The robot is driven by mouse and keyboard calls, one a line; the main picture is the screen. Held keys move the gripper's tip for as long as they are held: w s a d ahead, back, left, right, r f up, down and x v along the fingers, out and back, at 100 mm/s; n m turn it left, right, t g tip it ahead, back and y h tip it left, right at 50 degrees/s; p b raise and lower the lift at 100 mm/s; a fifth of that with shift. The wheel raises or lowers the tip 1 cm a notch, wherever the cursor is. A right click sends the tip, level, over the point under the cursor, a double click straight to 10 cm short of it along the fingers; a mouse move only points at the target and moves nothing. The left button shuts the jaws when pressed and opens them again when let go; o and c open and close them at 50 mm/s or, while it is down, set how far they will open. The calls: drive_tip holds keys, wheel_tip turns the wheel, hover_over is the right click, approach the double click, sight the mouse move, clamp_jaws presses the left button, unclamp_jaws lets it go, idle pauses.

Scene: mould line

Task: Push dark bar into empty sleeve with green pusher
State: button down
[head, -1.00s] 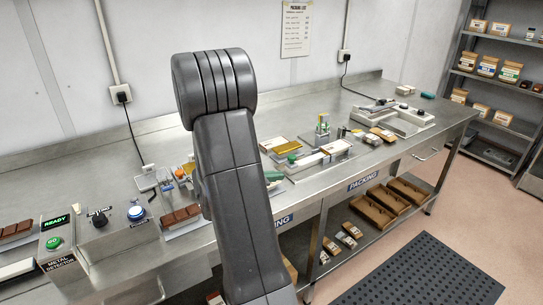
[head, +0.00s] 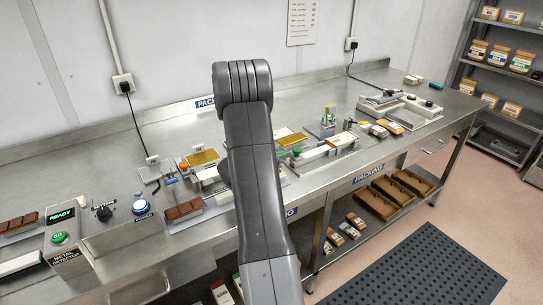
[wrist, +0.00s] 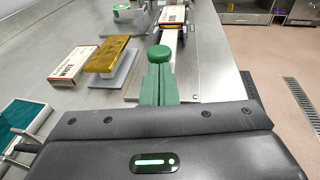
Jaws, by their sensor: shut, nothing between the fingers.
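The green pusher (wrist: 160,55) shows as a round green knob at the near end of a white channel in the wrist view. In the head view the pusher (head: 296,151) is just right of my arm. My gripper (wrist: 157,72) has its green fingers together, directly on the near side of the knob; I cannot tell whether they touch it. My arm hides the gripper in the head view. A white printed sleeve (wrist: 173,14) lies further along the channel. Brown shows at its near edge, but I cannot tell whether that is the dark bar.
A gold-topped block (wrist: 112,52) and a white printed carton (wrist: 72,66) stand left of the channel. A teal tray (wrist: 22,118) is at the lower left. Small machines and cartons (head: 381,129) stand further right on the steel bench. The bench edge runs close along the channel's right side.

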drive_tip(key=shift+x, duration=1.2)
drive_tip(key=shift+d, duration=0.1)
drive_tip(key=b+x, duration=0.2)
drive_tip(key=x, duration=0.2)
drive_tip(key=d+r+b+x, duration=0.1)
drive_tip(key=b+x, duration=0.1)
drive_tip(key=x, duration=0.3)
drive_tip(key=s+d+r+b+x, duration=0.1)
drive_tip(key=b+x, duration=0.1)
drive_tip(key=x, duration=0.2)
drive_tip(key=shift+w+d+r, duration=0.1)
drive_tip(key=shift+d, duration=0.05)
drive_tip(key=shift+r, duration=0.35)
drive_tip(key=shift+b, duration=0.3)
drive_tip(key=b+v, duration=0.2)
drive_tip(key=v, duration=1.2)
drive_tip(key=shift+f, duration=0.25)
